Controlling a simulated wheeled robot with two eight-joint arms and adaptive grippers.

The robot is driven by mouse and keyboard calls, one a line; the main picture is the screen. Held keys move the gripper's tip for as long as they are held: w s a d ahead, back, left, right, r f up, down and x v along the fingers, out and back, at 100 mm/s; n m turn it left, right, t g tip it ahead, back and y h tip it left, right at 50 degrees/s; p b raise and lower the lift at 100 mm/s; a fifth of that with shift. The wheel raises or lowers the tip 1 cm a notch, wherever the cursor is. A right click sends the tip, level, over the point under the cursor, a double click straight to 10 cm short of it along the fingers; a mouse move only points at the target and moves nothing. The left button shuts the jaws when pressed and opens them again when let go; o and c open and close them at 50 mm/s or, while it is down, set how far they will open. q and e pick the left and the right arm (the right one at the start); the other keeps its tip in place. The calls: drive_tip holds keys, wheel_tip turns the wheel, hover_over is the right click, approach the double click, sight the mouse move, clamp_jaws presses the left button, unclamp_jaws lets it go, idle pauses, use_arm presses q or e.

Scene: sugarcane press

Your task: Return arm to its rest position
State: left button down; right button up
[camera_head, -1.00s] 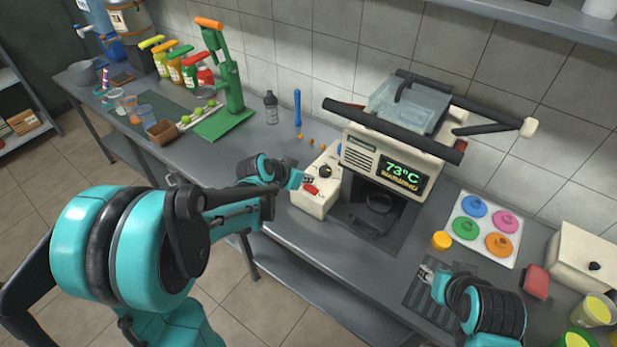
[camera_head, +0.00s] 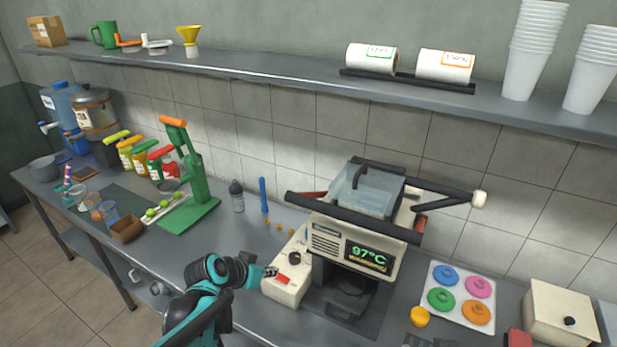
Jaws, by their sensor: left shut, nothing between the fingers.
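My left arm comes up from the bottom in the head view. Its gripper (camera_head: 270,271) is shut and empty beside the cream control box (camera_head: 288,285) at the machine's left, near the red switch (camera_head: 282,278). I cannot tell whether the gripper touches the box. The machine's display (camera_head: 368,257) reads 97°C. Of my right arm, at most a small dark sliver shows at the bottom edge; its fingers cannot be made out.
A green press (camera_head: 190,185) and sauce bottles stand on the counter at the left. A tray of coloured lids (camera_head: 434,274), a yellow cup (camera_head: 419,317) and a cream box (camera_head: 556,318) are at the right. A shelf (camera_head: 270,75) runs above. Open floor lies at lower left.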

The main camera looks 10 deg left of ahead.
use_arm(q)
drive_tip(key=s+n+g+y+b, duration=0.1)
drive_tip(key=s+n+y+b, duration=0.2)
drive_tip(key=s, duration=1.5)
drive_tip(key=shift+s+d+n+y, duration=0.3)
drive_tip(key=shift+s+d, duration=0.05)
use_arm(e)
wheel_tip(320, 180, down, 3)
drive_tip(key=shift+f, duration=0.1)
